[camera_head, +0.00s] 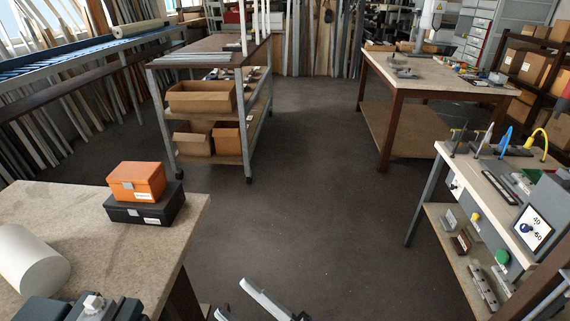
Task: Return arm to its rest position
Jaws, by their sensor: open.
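My gripper (232,297) shows only in part at the bottom edge of the head view, just right of the near left table. A long light grey finger slants up and left from a dark part at the frame edge. The tip of a second finger shows lower left, with a gap between them. The jaws are open and I see nothing held between them. The floor lies behind the fingertips. The rest of my gripper and my arm are cut off by the bottom of the frame.
The near left table (60,207) bears an orange box (138,179) on a black case (145,210), a white cylinder (32,262) and dark blocks. A workbench (490,180) stands at right. A shelf cart (205,48) and another table (440,75) stand farther back. The middle floor (290,200) is clear.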

